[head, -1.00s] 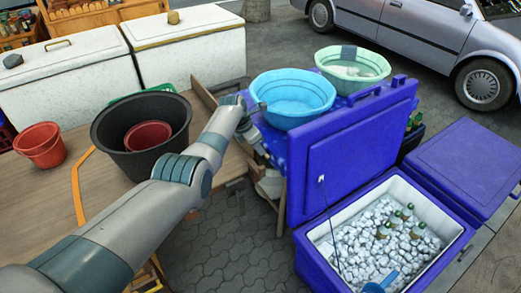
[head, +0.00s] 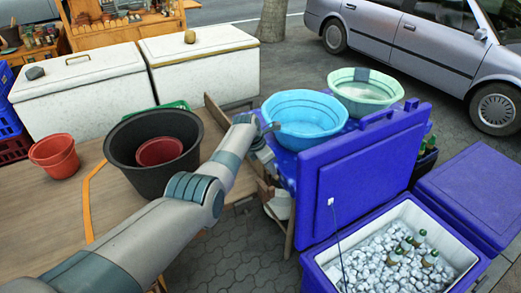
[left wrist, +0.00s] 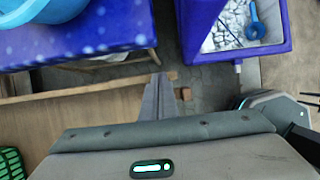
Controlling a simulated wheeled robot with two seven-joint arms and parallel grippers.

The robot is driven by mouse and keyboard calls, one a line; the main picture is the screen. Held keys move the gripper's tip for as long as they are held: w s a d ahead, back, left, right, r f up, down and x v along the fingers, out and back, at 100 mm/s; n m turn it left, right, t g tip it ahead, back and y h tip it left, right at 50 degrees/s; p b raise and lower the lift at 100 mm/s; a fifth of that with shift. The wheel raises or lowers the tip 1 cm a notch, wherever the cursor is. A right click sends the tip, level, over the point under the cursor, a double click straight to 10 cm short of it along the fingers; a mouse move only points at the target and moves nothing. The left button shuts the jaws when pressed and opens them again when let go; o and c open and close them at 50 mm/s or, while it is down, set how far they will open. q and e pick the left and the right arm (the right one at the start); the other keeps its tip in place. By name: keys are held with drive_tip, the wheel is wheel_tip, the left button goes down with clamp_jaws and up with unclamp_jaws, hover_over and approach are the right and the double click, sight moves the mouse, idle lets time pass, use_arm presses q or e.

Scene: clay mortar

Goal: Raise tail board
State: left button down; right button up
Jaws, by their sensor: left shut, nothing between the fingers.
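A wooden board (head: 214,112) stands up along the right edge of the brown wooden deck (head: 110,215) in the head view. My left forearm hides part of it. In the left wrist view a long wooden strip (left wrist: 80,91) runs across along the deck's edge; I cannot tell whether it is the same board. My left gripper (head: 267,163) is beyond the deck's right edge, beside the blue cooler stand. In the left wrist view its fingers (left wrist: 160,80) are shut and empty, pointing over the strip toward the paving. My right gripper is not in view.
A blue cooler (head: 385,240) of ice and bottles, with its lid upright, stands at right. Blue (head: 303,115) and green (head: 365,88) basins are close beyond the gripper. A black tub (head: 125,150) and red pot (head: 54,155) are on the deck. Paving (head: 235,245) is open between.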

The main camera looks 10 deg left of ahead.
use_arm(q)
drive_tip(key=v, duration=1.7)
drive_tip(key=shift+b, duration=0.45)
